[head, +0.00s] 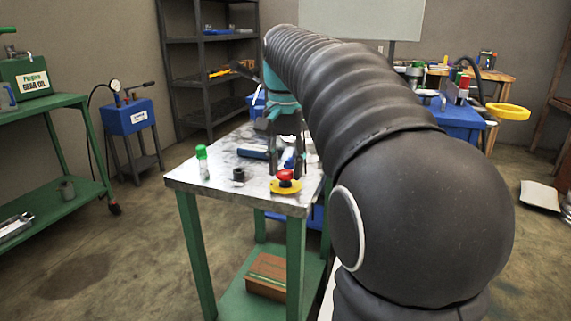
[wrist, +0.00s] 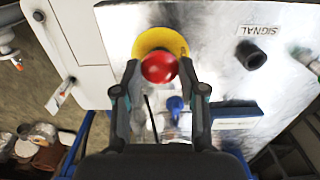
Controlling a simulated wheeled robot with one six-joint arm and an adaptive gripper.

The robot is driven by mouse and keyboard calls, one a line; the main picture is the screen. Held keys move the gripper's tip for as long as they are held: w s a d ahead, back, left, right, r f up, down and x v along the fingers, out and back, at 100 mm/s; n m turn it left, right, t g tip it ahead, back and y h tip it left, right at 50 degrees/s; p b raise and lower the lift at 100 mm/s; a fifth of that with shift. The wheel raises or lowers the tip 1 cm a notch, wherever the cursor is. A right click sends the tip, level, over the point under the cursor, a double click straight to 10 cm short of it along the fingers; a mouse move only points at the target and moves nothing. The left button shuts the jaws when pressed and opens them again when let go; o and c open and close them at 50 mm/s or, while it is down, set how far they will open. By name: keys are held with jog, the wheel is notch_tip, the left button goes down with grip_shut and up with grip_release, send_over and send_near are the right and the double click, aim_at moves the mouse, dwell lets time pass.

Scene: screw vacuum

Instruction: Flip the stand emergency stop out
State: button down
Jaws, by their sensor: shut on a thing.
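The stand emergency stop is a red mushroom button (head: 285,175) on a round yellow base at the front edge of the metal-topped stand (head: 215,184). In the wrist view the red button (wrist: 159,68) sits between the two fingertips, with its yellow base (wrist: 150,40) behind it. My gripper (wrist: 159,72) is shut on the red button, one finger on each side. In the head view my gripper reaches down over the stand top just behind the button, and its fingertips are hard to make out there.
A black cylinder (head: 238,174) and a green-capped bottle (head: 202,162) stand left of the button. Blue-handled items lie behind the button. A wooden box (head: 267,275) sits on the lower shelf.

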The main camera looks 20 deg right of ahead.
aim_at(285, 171)
jog(key=shift+r+p, duration=0.65)
jog(key=shift+p, duration=0.15)
jog(key=c, duration=0.6)
grip_release()
jog(key=shift+c, duration=0.2)
notch_tip(285, 171, up, 12)
